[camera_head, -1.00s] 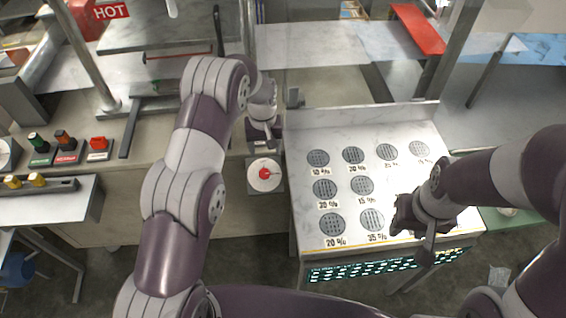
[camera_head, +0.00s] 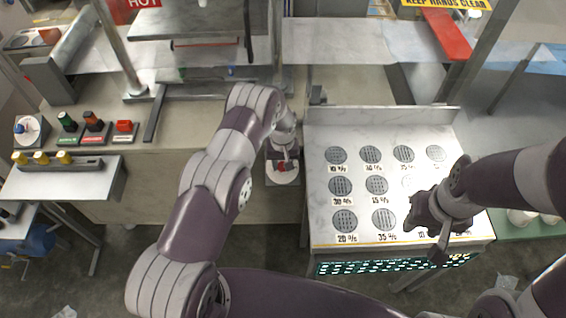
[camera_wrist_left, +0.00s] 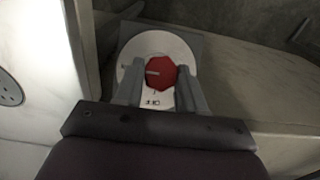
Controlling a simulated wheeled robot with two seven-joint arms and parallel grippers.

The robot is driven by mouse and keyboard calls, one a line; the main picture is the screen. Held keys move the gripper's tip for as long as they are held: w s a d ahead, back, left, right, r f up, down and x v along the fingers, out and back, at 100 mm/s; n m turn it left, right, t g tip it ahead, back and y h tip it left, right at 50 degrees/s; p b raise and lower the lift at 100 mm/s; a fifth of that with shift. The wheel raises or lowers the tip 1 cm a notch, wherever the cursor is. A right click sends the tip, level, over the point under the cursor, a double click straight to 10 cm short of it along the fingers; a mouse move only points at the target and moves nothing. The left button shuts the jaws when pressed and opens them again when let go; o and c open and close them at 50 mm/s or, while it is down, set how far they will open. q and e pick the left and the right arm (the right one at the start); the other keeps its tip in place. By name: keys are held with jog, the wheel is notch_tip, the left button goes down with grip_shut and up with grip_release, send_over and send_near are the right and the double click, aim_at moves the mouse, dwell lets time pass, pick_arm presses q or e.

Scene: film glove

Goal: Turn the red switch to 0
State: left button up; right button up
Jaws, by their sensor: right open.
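The red switch (camera_wrist_left: 161,75) is a faceted knob on a round white dial (camera_wrist_left: 152,46), on a grey square base. A pale pointer mark on it points left in the left wrist view. Small dark marks on the dial below are too small to read. In the head view the red switch (camera_head: 281,166) is partly hidden under my left gripper (camera_head: 285,160). In the left wrist view my left gripper (camera_wrist_left: 160,72) is open, with one finger on each side of the knob; I cannot tell whether they touch it. My right gripper (camera_head: 425,228) is open and empty above the white panel.
The white panel (camera_head: 320,222) with round grilles and percent labels stands right of the dial.

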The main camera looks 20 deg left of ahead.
pick_arm(q)
jog(key=shift+c, duration=0.7)
jog(key=shift+a+f+n+h+b, duration=0.15)
jog(key=shift+n+h+b, duration=0.45)
jog(key=shift+n+b, duration=0.5)
jog(key=n+t+h+b, duration=0.1)
jog(key=n+b, duration=0.1)
jog(key=b, duration=0.2)
jog(key=n+t+h+b, duration=0.1)
jog(key=n+b, duration=0.2)
jog(key=b, duration=0.2)
jog(key=shift+s+a+f, duration=0.15)
jog(key=shift+f, duration=0.25)
jog(key=n+t+b, duration=0.1)
jog(key=n+b, duration=0.1)
jog(key=b, duration=0.3)
jog(key=n+t+h+b, duration=0.1)
jog(key=n+t+b, duration=0.1)
jog(key=b, duration=0.3)
jog(key=n+t+b, duration=0.1)
jog(key=n+b, duration=0.2)
jog(key=b, duration=0.3)
jog(key=shift+s+n, duration=0.3)
jog(key=shift+n, duration=0.1)
jog(key=shift+r+n+t+b, duration=0.35)
jog(key=shift+n+t+b, duration=0.25)
jog(key=shift+b, duration=0.45)
